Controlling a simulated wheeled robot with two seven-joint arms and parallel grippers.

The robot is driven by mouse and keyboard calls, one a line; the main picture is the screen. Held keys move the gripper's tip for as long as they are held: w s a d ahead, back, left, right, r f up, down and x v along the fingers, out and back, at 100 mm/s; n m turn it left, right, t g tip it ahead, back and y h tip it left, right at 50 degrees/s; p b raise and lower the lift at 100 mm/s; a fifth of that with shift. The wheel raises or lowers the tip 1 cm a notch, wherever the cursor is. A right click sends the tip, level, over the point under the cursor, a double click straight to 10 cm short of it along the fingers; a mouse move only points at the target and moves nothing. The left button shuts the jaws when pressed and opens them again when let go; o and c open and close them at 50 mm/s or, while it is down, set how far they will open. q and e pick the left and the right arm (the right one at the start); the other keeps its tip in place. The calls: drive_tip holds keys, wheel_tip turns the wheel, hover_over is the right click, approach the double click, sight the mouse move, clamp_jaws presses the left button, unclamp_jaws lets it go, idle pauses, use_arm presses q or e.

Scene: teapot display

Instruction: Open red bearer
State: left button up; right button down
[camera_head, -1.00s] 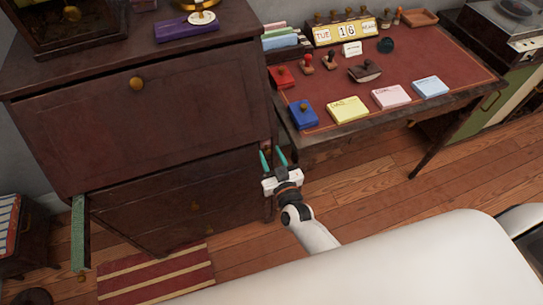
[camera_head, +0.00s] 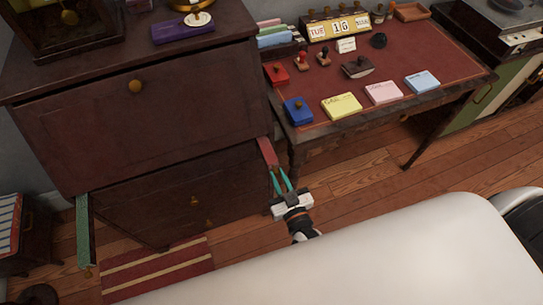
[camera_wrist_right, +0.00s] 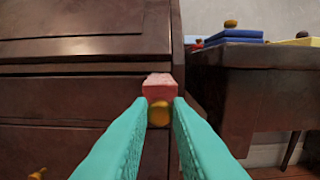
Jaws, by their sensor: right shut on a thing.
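The red bearer (camera_head: 267,152) sticks out from the right front edge of the dark wooden cabinet (camera_head: 150,100), below the closed slanted front panel. In the right wrist view the red bearer (camera_wrist_right: 160,86) shows its end, with a round brass knob (camera_wrist_right: 159,113) on it. My right gripper (camera_head: 281,180) has its teal fingers on both sides of this knob, shut on it; the fingers also show in the right wrist view (camera_wrist_right: 159,118). My left gripper is not in view.
A green bearer (camera_head: 84,235) stands pulled out at the cabinet's left side. A desk with a red top (camera_head: 430,60) is close on the right, its leg near my right gripper. A striped rug (camera_head: 160,270) lies on the floor.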

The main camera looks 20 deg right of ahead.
drive_tip(key=s+p, duration=0.1)
drive_tip(key=s, duration=0.9)
drive_tip(key=shift+s+d+p, duration=0.15)
drive_tip(key=shift+d+p, duration=0.15)
drive_tip(key=shift+p, duration=0.05)
drive_tip(key=c, duration=1.4)
unclamp_jaws()
drive_tip(key=shift+o, duration=0.2)
drive_tip(key=s+b, duration=0.2)
drive_tip(key=s, duration=1)
drive_tip(key=shift+d, duration=0.25)
